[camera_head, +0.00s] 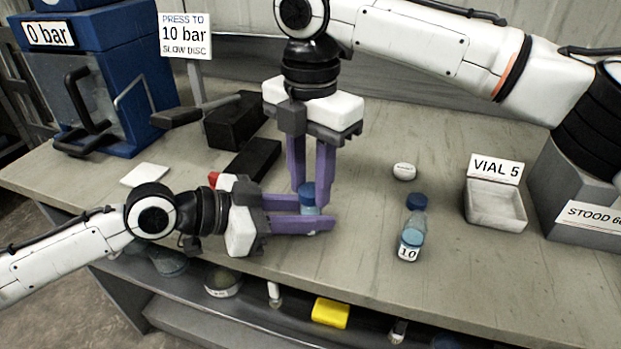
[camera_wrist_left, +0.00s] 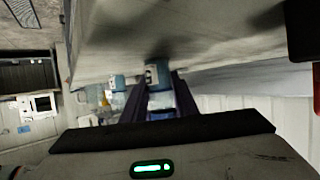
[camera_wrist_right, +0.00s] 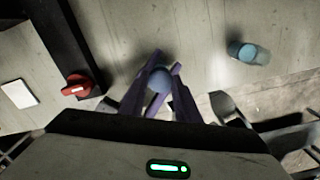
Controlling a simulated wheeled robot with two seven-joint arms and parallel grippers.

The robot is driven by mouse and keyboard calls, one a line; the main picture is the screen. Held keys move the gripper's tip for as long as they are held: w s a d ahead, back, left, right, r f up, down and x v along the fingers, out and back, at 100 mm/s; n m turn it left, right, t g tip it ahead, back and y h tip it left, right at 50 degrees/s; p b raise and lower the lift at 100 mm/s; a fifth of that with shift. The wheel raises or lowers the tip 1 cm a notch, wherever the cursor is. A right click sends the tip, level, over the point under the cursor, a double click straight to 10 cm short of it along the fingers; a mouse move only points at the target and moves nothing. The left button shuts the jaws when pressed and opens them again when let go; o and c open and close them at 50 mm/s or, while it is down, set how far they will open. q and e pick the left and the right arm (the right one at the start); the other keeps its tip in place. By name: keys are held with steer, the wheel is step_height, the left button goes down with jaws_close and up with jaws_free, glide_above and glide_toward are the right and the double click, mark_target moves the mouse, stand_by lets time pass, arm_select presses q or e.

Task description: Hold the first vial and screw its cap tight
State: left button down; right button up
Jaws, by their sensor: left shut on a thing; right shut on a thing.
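The first vial (camera_head: 311,211) is a small clear vial with a blue cap (camera_head: 308,188), upright near the front of the bench. My left gripper (camera_head: 332,213) comes in level from the left and is shut around the vial's body. The vial also shows between the left fingers in the left wrist view (camera_wrist_left: 160,100). My right gripper (camera_head: 311,198) points straight down from above and is shut on the blue cap, which shows between its fingertips in the right wrist view (camera_wrist_right: 159,79). The fingers hide much of the vial.
A second blue-capped vial (camera_head: 411,228) labelled 10 stands to the right. A round white piece (camera_head: 404,171) lies behind it. A white tray (camera_head: 495,208) by the VIAL 5 sign is further right. A black block with a red knob (camera_wrist_right: 77,88) and a blue press (camera_head: 115,80) stand left.

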steer(key=m, duration=1.5)
steer(key=shift+f, duration=0.1)
steer(key=m, duration=0.6)
steer(key=o, duration=1.2)
steer(key=shift+c, duration=0.2)
steer(key=shift+r, duration=2.3)
steer(key=shift+c, duration=0.2)
